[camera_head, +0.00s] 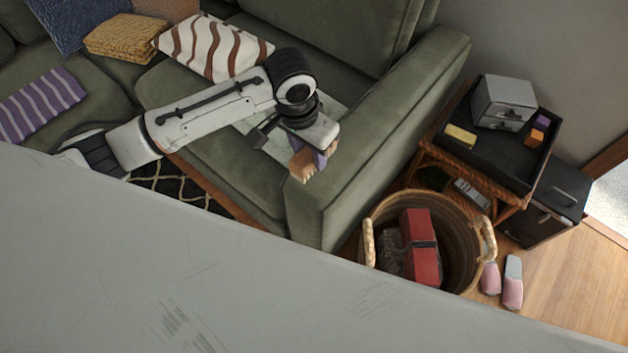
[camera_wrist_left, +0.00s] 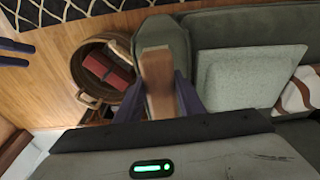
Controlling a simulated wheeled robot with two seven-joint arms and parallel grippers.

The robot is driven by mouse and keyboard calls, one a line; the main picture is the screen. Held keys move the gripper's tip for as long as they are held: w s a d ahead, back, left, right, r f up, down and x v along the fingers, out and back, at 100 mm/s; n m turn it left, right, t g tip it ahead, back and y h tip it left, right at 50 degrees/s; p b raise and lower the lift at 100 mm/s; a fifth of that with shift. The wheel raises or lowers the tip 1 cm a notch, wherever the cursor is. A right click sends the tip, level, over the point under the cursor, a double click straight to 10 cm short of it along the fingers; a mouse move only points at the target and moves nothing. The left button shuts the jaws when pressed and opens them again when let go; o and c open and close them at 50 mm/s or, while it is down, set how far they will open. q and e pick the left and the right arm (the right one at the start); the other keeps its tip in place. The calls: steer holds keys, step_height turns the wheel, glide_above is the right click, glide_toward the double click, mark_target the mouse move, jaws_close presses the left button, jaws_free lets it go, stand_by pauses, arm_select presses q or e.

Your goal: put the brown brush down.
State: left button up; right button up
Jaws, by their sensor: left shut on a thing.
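The brown brush (camera_head: 301,166) is in my left gripper (camera_head: 315,158), above the front end of the green sofa's armrest in the head view. In the left wrist view the brush (camera_wrist_left: 157,72) stands out between the two dark fingers of the left gripper (camera_wrist_left: 158,98), which are shut on it. Its far end overlaps the edge of the armrest in that view. Part of the brush is hidden by the fingers.
A wicker basket (camera_head: 466,231) with a red item (camera_head: 421,247) stands right of the armrest (camera_head: 385,135). Behind it is a rattan side table with a black tray (camera_head: 490,166). Pink slippers (camera_head: 513,284) lie on the floor.

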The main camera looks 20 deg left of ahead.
arm_select(q)
steer(key=f, duration=0.6)
steer(key=f+b, duration=0.1)
steer(key=f, duration=0.3)
steer(key=shift+w+d, duration=0.15)
steer(key=shift+w, duration=0.15)
steer(key=shift+f, duration=0.15)
steer(key=o, duration=1.1)
steer(key=r, duration=0.4)
steer(key=s+r+p, duration=0.1)
steer(key=r, duration=0.6)
steer(key=shift+s+a+r+p, duration=0.25)
steer(key=shift+s+r+p, duration=0.1)
steer(key=shift+s, duration=0.05)
steer(key=s+d+f+t+h, duration=0.3)
steer(key=s+d+f+h, duration=0.1)
steer(key=d+f, duration=0.4)
steer(key=s+a+f+n+t+y, duration=0.1)
steer(key=s+a+f+t, duration=0.1)
steer(key=s+a, duration=0.3)
steer(key=s+a+f+t+y, duration=0.1)
steer(key=s+a+f, duration=0.4)
steer(key=s, duration=0.1)
steer(key=shift+s+n+t, duration=0.4)
